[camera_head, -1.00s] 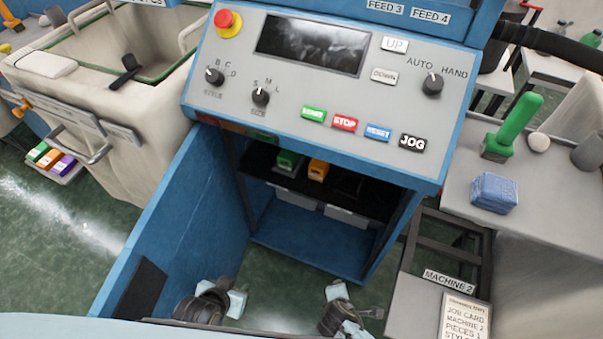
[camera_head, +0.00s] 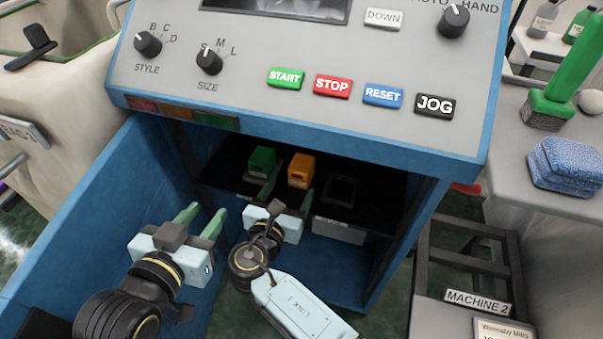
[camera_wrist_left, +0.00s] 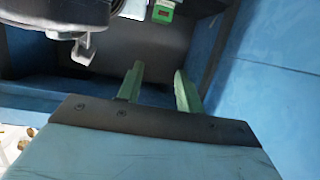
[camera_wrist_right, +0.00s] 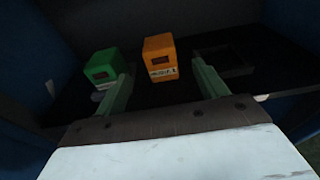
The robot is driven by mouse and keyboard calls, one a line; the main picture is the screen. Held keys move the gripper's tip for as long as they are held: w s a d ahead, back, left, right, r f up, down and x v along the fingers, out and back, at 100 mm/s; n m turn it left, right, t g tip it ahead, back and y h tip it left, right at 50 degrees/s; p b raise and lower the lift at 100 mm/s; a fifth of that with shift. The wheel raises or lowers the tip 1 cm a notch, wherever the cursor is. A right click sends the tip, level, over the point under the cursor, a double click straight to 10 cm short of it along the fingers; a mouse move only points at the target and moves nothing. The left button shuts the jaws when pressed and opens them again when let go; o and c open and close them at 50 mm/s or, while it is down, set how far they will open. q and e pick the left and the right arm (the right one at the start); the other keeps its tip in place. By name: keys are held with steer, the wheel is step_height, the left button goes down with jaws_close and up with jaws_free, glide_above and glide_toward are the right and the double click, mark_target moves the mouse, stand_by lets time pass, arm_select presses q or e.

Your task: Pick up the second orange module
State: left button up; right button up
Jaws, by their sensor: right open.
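One orange module (camera_head: 301,170) sits on the black shelf inside the blue cabinet, to the right of a green module (camera_head: 262,161). The right wrist view shows the orange module (camera_wrist_right: 160,58) upright, with a label on its front. My right gripper (camera_head: 288,194) is open and empty in front of it. In that wrist view its fingers (camera_wrist_right: 162,84) are apart, with the orange module beyond the gap between them. My left gripper (camera_head: 204,216) is open and empty near the cabinet's left side panel; its parted fingers show in the left wrist view (camera_wrist_left: 160,80).
An empty dark slot (camera_wrist_right: 224,60) lies right of the orange module. The control panel (camera_head: 300,60) overhangs the shelf. The blue side panel (camera_head: 85,215) stands close to my left gripper.

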mark_target(297, 176)
steer(key=b+x, duration=0.2)
steer(key=x, duration=0.3)
steer(key=shift+w+d+f, duration=0.1)
steer(key=shift+w+f, duration=0.05)
steer(key=shift+w, duration=0.3)
steer(key=shift+w+d+b, duration=0.15)
steer(key=shift+w+b, duration=0.15)
steer(key=shift+b, duration=0.1)
steer(key=b+x, duration=0.2)
steer(key=x, duration=0.1)
steer(key=shift+w+d, duration=0.1)
steer(key=shift+w, duration=0.1)
arm_select(q)
steer(key=s+d+r+t+h, duration=0.1)
steer(key=s+r+t+h, duration=0.2)
steer(key=r+t, duration=0.9)
steer(key=shift+r+h+b, duration=0.35)
steer(key=shift+r+h, duration=0.05)
steer(key=shift+r, duration=0.55)
arm_select(e)
steer(key=shift+w+d, duration=0.15)
steer(key=shift+w, duration=0.4)
arm_select(q)
steer(key=shift+s+d, duration=0.1)
arm_select(e)
steer(key=c, duration=1.1)
steer(key=shift+r, duration=0.2)
steer(key=shift+c, duration=0.2)
